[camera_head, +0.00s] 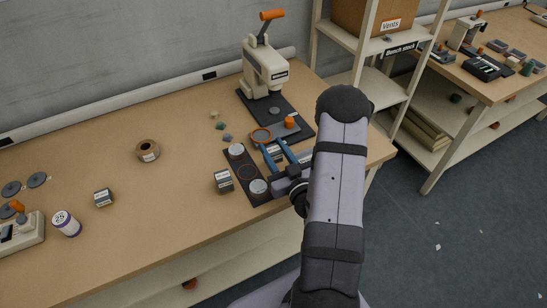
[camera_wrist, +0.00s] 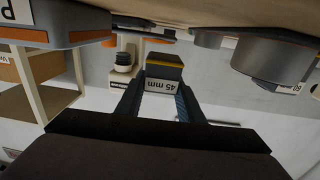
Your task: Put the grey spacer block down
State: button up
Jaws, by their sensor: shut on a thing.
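My gripper (camera_head: 275,152) has its two blue fingers over the dark mat area in front of the press. In the wrist view my gripper (camera_wrist: 160,95) is shut on a dark grey block (camera_wrist: 164,60) with a yellow line and a white "45 mm" label. In the head view the block (camera_head: 274,150) shows only as a small label between the fingers. I cannot tell whether it touches the surface beneath.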

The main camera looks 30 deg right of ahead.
jog(key=shift+f, duration=1.85)
jog(key=shift+f, duration=0.1)
jog(key=shift+f, duration=0.15)
jog(key=o, duration=1.1)
